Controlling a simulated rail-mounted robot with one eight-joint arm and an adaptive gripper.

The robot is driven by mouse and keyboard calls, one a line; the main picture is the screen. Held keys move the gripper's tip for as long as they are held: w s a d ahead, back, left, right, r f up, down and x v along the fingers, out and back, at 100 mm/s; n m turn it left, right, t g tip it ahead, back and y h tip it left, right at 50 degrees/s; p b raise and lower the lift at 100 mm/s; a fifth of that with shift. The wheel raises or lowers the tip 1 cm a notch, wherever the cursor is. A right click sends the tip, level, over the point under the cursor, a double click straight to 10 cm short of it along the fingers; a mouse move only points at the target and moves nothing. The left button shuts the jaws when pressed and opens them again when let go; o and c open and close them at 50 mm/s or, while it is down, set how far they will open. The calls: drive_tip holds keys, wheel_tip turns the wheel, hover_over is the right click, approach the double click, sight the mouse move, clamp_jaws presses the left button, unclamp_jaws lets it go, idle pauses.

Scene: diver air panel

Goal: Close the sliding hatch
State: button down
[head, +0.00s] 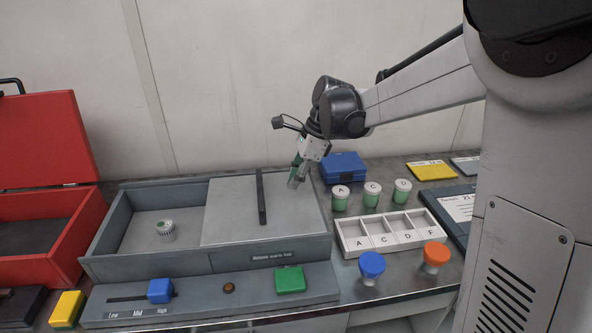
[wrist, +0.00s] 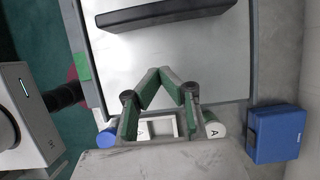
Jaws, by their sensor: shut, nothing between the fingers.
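The sliding hatch (head: 232,216) is a light grey panel over the middle and right of a grey box (head: 205,263). The left part of the box is open and shows a small round item (head: 166,230) inside. A dark upright bar handle (head: 262,197) stands on the hatch. In the wrist view the hatch (wrist: 185,48) fills the middle, with the handle (wrist: 165,14) at the top. My gripper (head: 293,184) is above the hatch, to the right of the handle. It looks apart from the handle. Its green fingers (wrist: 159,72) are shut and empty.
A blue case (head: 343,168), several green jars (head: 371,194) and a white lettered tray (head: 392,246) are on the right. A blue slider (head: 160,291) and green block (head: 290,280) are in front. An open red case (head: 60,225) stands left.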

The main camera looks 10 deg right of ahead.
sight(267, 206)
drive_tip(key=x, duration=0.5)
drive_tip(key=a, duration=0.3)
drive_tip(key=shift+w+a+r+p, duration=0.1)
drive_tip(key=shift+a+p, duration=0.05)
drive_tip(key=shift+p, duration=0.2)
drive_tip(key=shift+a, duration=0.35)
